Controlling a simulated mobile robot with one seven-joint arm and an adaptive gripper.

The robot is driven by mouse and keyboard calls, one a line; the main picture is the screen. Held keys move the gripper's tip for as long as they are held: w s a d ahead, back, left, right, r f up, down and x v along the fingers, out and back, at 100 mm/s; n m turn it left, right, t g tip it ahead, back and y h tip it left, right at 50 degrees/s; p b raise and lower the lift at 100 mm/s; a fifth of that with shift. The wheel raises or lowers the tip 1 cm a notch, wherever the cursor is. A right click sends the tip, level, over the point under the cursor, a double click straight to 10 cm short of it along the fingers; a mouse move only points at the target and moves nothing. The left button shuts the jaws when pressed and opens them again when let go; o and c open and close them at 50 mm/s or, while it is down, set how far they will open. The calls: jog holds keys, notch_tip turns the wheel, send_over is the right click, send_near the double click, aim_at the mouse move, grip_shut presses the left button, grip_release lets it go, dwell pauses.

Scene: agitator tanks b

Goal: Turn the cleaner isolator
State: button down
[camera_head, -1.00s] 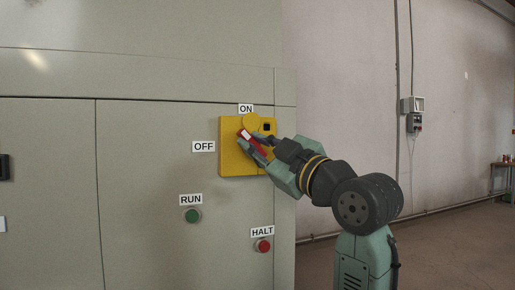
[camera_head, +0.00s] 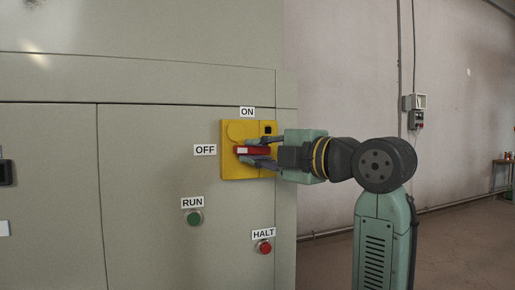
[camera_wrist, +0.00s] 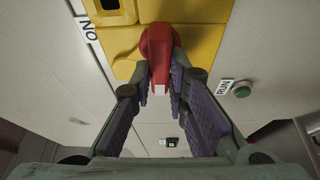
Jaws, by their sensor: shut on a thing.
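The isolator is a yellow plate (camera_head: 232,170) on the grey cabinet, with a red handle (camera_head: 257,150). The handle lies level, and its white tip points left to the OFF label (camera_head: 205,150). The ON label (camera_head: 247,112) is above the plate. My gripper (camera_head: 247,151) comes in from the right, one finger above the handle and one below. In the wrist view the red handle (camera_wrist: 160,42) sits between the fingertips of my gripper (camera_wrist: 160,78), which is shut on it. The yellow plate (camera_wrist: 203,45) shows behind.
A green RUN button (camera_head: 194,218) and a red HALT button (camera_head: 264,247) are on the cabinet below the isolator. The cabinet's right edge is close behind my gripper. A small switch box (camera_head: 417,112) hangs on the far wall. The floor at right is open.

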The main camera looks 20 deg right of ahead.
jog(key=shift+n, duration=0.3)
jog(key=c, duration=1.6)
grip_release()
jog(key=shift+o, duration=0.2)
jog(key=v, duration=1.2)
jog(key=shift+r, duration=0.1)
